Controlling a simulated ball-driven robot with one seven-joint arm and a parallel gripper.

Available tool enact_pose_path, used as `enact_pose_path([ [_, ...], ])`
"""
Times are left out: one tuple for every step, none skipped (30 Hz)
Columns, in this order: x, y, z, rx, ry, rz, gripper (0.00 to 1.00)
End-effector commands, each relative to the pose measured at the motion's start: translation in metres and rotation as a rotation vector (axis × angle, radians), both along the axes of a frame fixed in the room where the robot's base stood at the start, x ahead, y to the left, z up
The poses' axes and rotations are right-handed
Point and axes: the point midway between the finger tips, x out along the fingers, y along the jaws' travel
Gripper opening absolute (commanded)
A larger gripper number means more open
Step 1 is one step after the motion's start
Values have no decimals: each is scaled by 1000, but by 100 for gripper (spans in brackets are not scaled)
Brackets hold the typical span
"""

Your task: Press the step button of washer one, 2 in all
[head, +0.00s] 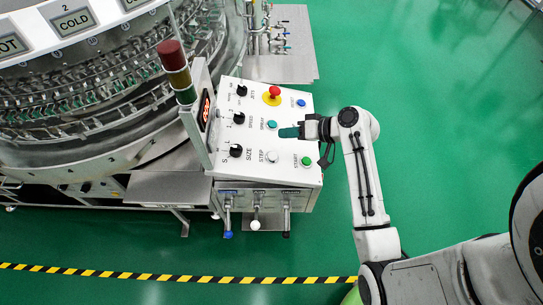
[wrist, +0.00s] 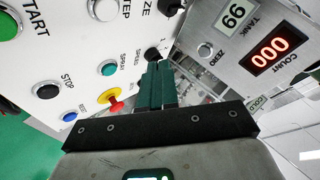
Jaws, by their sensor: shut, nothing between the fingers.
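The white control panel (head: 240,140) stands beside the round washer. Its white STEP button (head: 272,157) is on the lower part, between the SIZE knob (head: 236,151) and the green START button (head: 307,161). In the wrist view the STEP button (wrist: 103,9) is at the top edge, partly cut off. My gripper (head: 282,132) is shut and empty, its teal fingers over the panel near the teal SPRAY button (head: 272,124), up the panel from STEP. The fingers also show in the wrist view (wrist: 158,66). I cannot tell their height above the panel.
A red and yellow emergency knob (head: 272,95) and a blue button (head: 301,102) are at the panel's far end. The black STOP button (wrist: 47,91) shows in the wrist view. The COUNT display (wrist: 270,49) reads 000. A red-topped signal light (head: 173,60) rises left of the panel.

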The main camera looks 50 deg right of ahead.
Motion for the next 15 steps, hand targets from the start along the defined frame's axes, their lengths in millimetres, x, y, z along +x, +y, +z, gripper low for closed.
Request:
enact_pose_path([
  [0, 0, 0, 0, 1, 1, 0],
  [0, 0, -1, 0, 1, 1, 0],
  [0, 1, -1, 0, 1, 1, 0],
  [0, 1, -2, 0, 1, 1, 0],
  [0, 1, -4, 0, 1, 2, 0],
  [1, 1, -6, 0, 1, 2, 0],
  [1, 1, -7, 0, 1, 2, 0],
  [1, 2, -9, 0, 1, 1, 0],
  [2, 2, -13, 0, 1, 2, 0],
  [2, 3, -15, -1, 3, 2, 0],
  [3, 3, -18, -1, 3, 2, 0],
  [4, 4, -23, 0, 3, 2, 0],
  [4, 4, -26, 0, 2, 1, 0],
  [5, 4, -30, 0, 2, 1, 0],
  [6, 5, -35, -1, 2, 1, 0],
])
